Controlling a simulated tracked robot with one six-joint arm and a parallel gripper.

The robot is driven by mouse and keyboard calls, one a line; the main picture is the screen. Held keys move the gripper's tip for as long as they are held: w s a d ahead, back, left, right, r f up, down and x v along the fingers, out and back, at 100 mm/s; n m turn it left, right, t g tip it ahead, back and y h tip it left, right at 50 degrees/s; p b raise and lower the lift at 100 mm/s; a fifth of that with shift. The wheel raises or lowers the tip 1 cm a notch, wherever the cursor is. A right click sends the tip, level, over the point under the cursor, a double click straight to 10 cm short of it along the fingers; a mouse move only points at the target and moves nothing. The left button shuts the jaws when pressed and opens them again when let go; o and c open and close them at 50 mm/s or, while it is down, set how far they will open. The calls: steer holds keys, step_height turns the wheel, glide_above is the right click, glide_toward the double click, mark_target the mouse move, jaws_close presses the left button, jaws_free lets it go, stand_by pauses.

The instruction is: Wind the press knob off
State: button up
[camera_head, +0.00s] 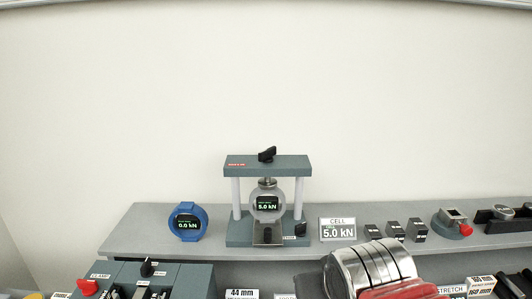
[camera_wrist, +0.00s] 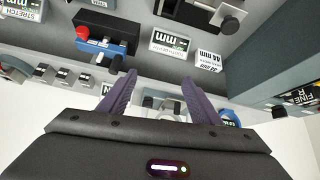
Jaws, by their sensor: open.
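The press (camera_head: 239,163) stands on the grey shelf, with two pale columns under a grey-green top beam. Its black knob (camera_head: 267,154) sits on top of the beam. A round load cell (camera_head: 266,190) stands between the columns, its display reading 5.0 kN. A second black knob (camera_head: 300,229) is at the press base's right. My gripper (camera_wrist: 157,88) shows in the wrist view with its two purple fingers apart and nothing visibly held. Pale shapes show beyond the fingers, partly hidden; I cannot make out the press knob there.
A blue round gauge (camera_head: 188,222) reading 0.0 kN stands left of the press. A CELL 5.0 kN sign (camera_head: 338,229) and several small dark blocks stand to the right. A silver and red body covers the front right. The wall above the press is bare.

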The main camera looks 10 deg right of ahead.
mark_target(269, 152)
steer(key=o, duration=0.4)
steer(key=w+d+r+t+h, duration=0.2)
steer(key=w+d+r, duration=0.3)
steer(key=w, duration=0.3)
steer(key=shift+w+d+r+m+t, duration=0.3)
steer(key=shift+w+r+m+t, duration=0.15)
steer(key=shift+t, duration=0.15)
steer(key=w+d+r+n+t+y, duration=0.3)
steer(key=w+r+n+t+y, duration=0.3)
steer(key=w+r, duration=0.85)
steer(key=a+f+n+g+y, duration=0.2)
steer(key=f+y, duration=0.3)
steer(key=y, duration=0.3)
steer(key=shift+a+f+n+g+y, duration=0.35)
steer(key=shift+a+n, duration=0.25)
steer(key=shift+n, duration=0.25)
steer(key=shift+w, duration=0.15)
steer(key=x, duration=1.4)
steer(key=shift+d, duration=0.1)
steer(key=shift+c, duration=0.3)
